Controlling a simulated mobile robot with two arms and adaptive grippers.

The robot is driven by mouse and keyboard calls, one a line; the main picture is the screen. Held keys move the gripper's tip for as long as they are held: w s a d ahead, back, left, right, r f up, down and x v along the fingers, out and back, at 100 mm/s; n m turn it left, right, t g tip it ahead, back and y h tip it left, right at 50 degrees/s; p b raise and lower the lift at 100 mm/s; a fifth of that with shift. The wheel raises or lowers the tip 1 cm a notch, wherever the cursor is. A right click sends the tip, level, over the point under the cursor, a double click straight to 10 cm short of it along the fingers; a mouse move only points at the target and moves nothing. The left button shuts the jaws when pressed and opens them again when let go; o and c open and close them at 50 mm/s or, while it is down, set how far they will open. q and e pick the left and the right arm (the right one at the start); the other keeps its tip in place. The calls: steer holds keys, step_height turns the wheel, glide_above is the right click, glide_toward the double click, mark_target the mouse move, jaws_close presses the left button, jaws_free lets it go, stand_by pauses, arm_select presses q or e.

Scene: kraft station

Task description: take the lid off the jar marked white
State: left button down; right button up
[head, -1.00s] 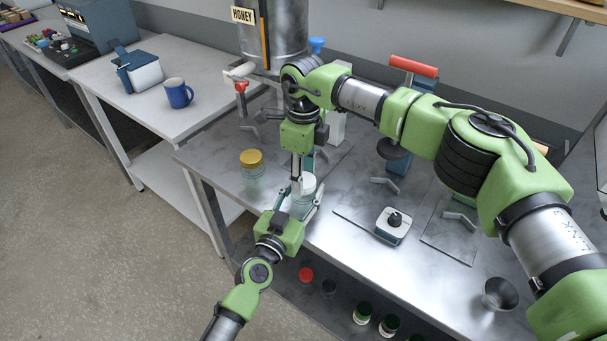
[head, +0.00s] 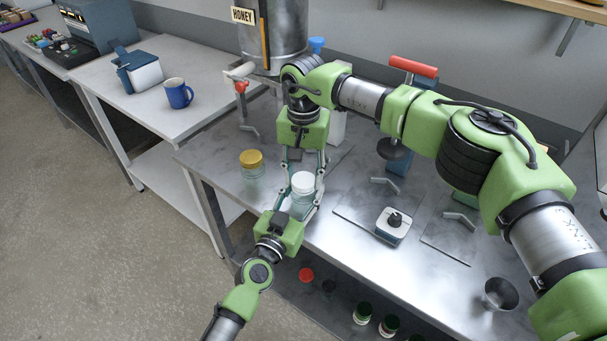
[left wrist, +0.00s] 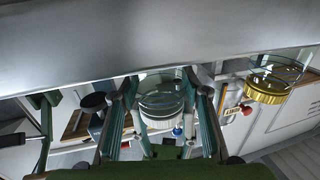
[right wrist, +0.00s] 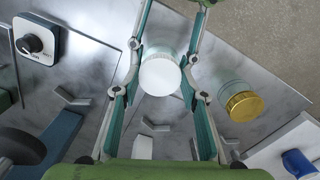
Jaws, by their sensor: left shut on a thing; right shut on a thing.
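The jar (head: 299,208) is clear glass with a white lid (head: 303,182), and stands upright near the bench's front edge. The lid sits on top of the jar; I cannot tell whether it is loose. My left gripper (head: 299,203) comes from the front and is shut on the jar's glass body, which also shows in the left wrist view (left wrist: 160,98). My right gripper (head: 303,178) points down from above, shut on the lid, whose round top faces the right wrist view (right wrist: 160,77). No written mark on the jar is readable.
A second glass jar with a gold lid (head: 251,159) stands close by on the left. A metal tank marked HONEY (head: 272,35) is behind. A white device with a black knob (head: 392,224) is to the right. Several lidded jars sit on the lower shelf.

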mark_target(304, 180)
steer(key=shift+r, duration=0.3)
stand_by(0.5)
steer(key=shift+r, duration=0.85)
steer(key=shift+r, duration=2)
arm_select(q)
steer(key=c, duration=1.1)
jaws_free()
